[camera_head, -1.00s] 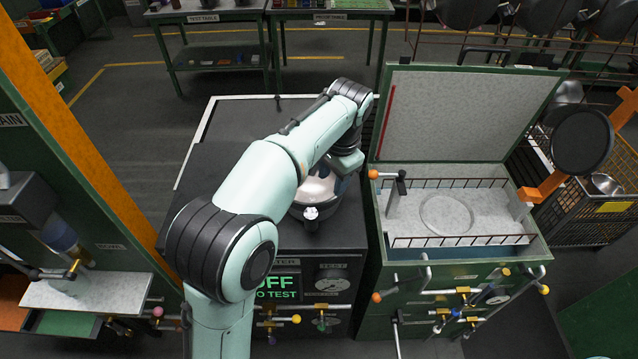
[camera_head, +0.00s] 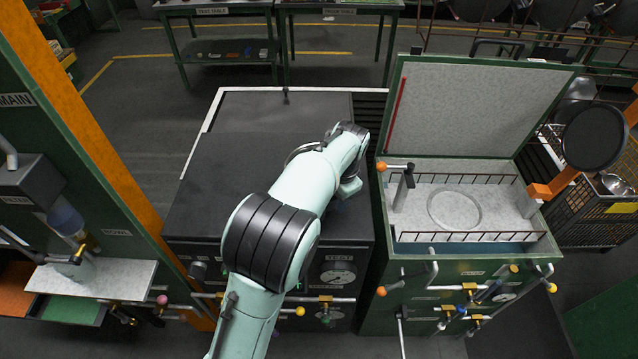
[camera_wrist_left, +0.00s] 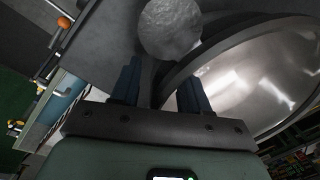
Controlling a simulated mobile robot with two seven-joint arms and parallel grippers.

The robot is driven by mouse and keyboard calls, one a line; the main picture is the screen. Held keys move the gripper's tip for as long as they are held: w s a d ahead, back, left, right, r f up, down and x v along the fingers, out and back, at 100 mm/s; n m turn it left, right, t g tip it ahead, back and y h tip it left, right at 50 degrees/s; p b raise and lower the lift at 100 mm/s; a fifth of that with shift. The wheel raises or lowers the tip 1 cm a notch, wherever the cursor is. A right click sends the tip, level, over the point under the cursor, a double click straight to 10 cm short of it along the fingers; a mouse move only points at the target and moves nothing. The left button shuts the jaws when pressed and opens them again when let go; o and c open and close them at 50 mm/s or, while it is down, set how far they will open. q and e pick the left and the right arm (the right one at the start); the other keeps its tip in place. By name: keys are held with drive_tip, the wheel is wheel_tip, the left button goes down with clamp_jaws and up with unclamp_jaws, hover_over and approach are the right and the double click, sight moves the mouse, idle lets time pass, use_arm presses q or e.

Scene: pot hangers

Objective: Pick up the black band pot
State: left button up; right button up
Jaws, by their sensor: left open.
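In the head view, my left arm covers most of the pot, leaving only a thin curved metal edge (camera_head: 302,150) beside the arm, perhaps its rim. My left gripper (camera_head: 347,190) is low over the right side of the black bench, its fingertips hardly visible. In the left wrist view, the two blue fingers of my left gripper (camera_wrist_left: 160,88) are apart. A shiny metal pot (camera_wrist_left: 275,75) with a dark band along its edge fills the right side. Its edge runs close to the right finger; I cannot tell whether they touch. My right gripper is not in view.
The black bench top (camera_head: 250,165) is clear left of my arm. A green box (camera_head: 455,265) with an open, upright lid (camera_head: 475,105) and protruding levers stands close on the right. A round black pan (camera_head: 593,135) is further right. A grey rounded object (camera_wrist_left: 170,28) lies beyond the fingers.

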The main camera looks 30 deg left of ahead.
use_arm(q)
clamp_jaws()
idle(1.4)
